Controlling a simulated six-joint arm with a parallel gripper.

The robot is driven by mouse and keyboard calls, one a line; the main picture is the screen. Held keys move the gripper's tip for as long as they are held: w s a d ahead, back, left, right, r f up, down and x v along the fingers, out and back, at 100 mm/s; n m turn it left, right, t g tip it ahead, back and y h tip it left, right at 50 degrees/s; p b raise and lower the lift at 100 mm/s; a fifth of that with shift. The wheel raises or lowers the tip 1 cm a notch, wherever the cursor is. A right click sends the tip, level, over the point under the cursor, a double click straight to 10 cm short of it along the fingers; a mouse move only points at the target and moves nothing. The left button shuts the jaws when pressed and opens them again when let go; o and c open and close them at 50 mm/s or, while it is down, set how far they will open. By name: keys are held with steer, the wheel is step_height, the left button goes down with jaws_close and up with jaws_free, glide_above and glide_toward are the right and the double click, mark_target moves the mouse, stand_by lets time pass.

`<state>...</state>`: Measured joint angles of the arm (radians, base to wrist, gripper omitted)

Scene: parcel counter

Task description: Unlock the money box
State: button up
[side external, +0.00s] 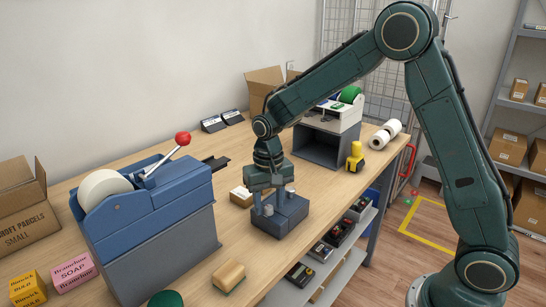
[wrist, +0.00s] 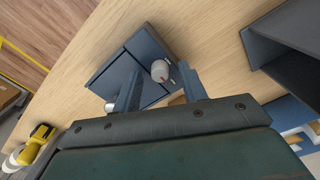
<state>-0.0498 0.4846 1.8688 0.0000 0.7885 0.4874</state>
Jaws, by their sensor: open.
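The money box looks to be the low blue-grey box (side external: 293,216) on the counter, under my gripper (side external: 268,206). In the wrist view the same box (wrist: 116,72) shows its top, with a seam across it. A pale grey round knob (wrist: 160,71) with a small red mark stands on the top. My gripper (wrist: 158,90) is open, with one finger on each side of the knob in that view. I cannot tell whether the fingers touch it. A second small pale piece (wrist: 110,107) shows beside the left finger, partly hidden.
A blue tape machine (side external: 145,215) with a red-knobbed lever stands left of the box. A small cream block (side external: 241,197) lies close behind it. A grey open-fronted housing (side external: 322,150) and a yellow tool (side external: 355,158) stand farther right. A brown-topped block (side external: 229,276) lies in front.

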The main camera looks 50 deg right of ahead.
mark_target(269, 207)
step_height(269, 207, up, 14)
steer(key=shift+f, duration=0.2)
stand_by(0.4)
steer(key=s+d+r+n+t, duration=0.15)
steer(key=s+r, duration=0.45)
steer(key=s, duration=0.6)
steer(key=s+f+n+t, duration=0.2)
steer(key=s+n+t, duration=0.1)
steer(key=s, duration=1.1)
steer(key=shift+d+t, duration=0.35)
steer(key=shift+t, duration=0.2)
steer(key=shift+o, duration=0.6)
steer(key=shift+f+n, duration=0.1)
steer(key=shift+n, duration=0.15)
